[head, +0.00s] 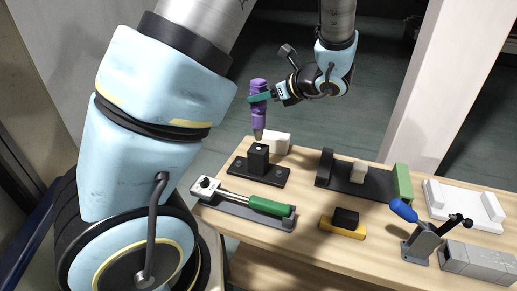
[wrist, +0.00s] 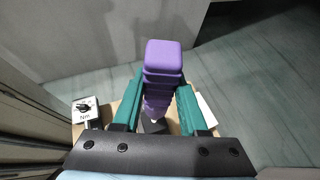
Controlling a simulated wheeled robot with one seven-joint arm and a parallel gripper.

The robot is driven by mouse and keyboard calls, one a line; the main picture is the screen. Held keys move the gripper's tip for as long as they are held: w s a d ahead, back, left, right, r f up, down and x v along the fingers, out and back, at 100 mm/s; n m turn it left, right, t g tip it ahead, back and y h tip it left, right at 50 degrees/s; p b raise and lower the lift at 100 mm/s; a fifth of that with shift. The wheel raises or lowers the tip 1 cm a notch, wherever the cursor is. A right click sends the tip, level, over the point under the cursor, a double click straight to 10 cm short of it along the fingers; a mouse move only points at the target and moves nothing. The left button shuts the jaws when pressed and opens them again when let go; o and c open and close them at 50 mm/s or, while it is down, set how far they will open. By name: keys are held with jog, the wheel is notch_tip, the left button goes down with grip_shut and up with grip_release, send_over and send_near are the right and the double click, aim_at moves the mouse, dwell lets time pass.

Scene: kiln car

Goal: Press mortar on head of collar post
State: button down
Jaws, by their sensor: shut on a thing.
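My gripper (head: 262,97) has teal fingers shut on an upright purple tool (head: 259,88) with ridged sides and a tapered brownish tip. The tip points down just above the black collar post (head: 258,160), a block with a small light spot on its top, standing on a dark base plate. I cannot tell whether the tip touches the post; a small gap seems to show. In the wrist view the purple tool (wrist: 163,58) stands between the teal fingers (wrist: 160,105) and hides most of the post, with only a dark part (wrist: 153,127) visible below.
On the wooden table (head: 300,240), a green-handled tool (head: 268,206) lies in a grey tray in front of the post. A white block (head: 277,142) stands behind it. To the right are a black-and-yellow block (head: 343,222), a dark fixture (head: 360,180), a blue-handled clamp (head: 420,240) and a white tray (head: 465,207).

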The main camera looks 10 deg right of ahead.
aim_at(261, 81)
notch_tip(261, 81, up, 4)
jog(key=p, duration=0.3)
jog(key=shift+r+p, duration=0.1)
jog(key=shift+p, duration=0.2)
jog(key=shift+r, duration=0.95)
